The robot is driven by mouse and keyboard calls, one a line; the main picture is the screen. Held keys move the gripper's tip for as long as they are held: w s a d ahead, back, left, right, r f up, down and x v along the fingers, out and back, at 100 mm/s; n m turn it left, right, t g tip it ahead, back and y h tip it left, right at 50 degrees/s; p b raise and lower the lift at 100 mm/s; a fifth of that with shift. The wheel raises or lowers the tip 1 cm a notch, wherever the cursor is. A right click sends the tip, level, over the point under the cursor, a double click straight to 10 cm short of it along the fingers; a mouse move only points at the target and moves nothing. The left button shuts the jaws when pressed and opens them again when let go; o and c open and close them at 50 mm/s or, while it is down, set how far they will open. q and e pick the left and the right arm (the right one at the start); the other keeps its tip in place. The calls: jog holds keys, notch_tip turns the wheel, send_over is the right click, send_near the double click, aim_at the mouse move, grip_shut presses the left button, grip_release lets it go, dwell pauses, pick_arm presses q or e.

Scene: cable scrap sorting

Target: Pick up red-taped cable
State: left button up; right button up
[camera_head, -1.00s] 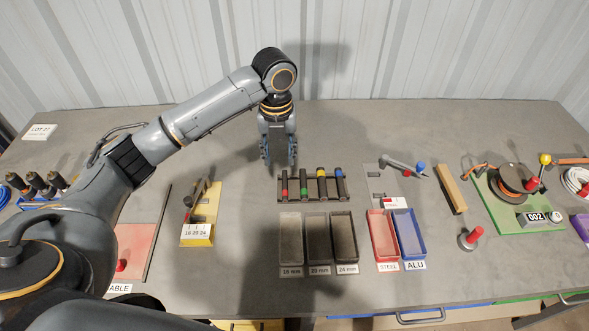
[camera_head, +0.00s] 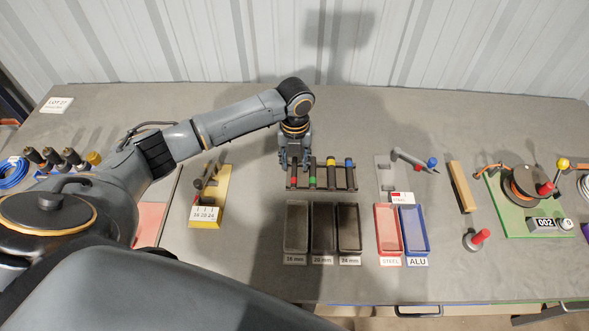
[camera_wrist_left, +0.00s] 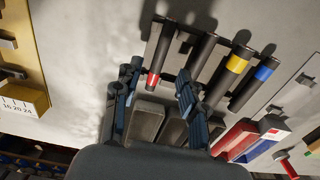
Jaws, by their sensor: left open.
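The red-taped cable (camera_head: 293,182) is the leftmost of several short dark cables lying side by side on a rack (camera_head: 322,188). In the left wrist view the same cable (camera_wrist_left: 165,50) shows its red band near its lower end. My left gripper (camera_head: 295,164) is open above the left end of the rack and hides part of this cable in the head view. In the left wrist view its two fingers (camera_wrist_left: 153,100) appear on either side of the red band, apart from it. My right gripper is out of view.
The green-taped (camera_head: 312,181), yellow-taped (camera_head: 331,165) and blue-taped (camera_head: 349,165) cables lie close to the right. Three grey trays (camera_head: 323,250) stand in front of the rack. A yellow gauge block (camera_head: 207,214) stands to the left. Red (camera_head: 388,250) and blue (camera_head: 426,248) bins stand to the right.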

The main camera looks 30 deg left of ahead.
aim_at(294, 172)
pick_arm(q)
jog(key=shift+s+f, duration=0.2)
jog(key=shift+f, duration=0.95)
jog(key=shift+w+f, duration=0.1)
jog(key=shift+f, duration=0.4)
grip_shut()
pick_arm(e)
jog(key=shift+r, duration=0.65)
pick_arm(q)
jog(key=shift+r, duration=0.1)
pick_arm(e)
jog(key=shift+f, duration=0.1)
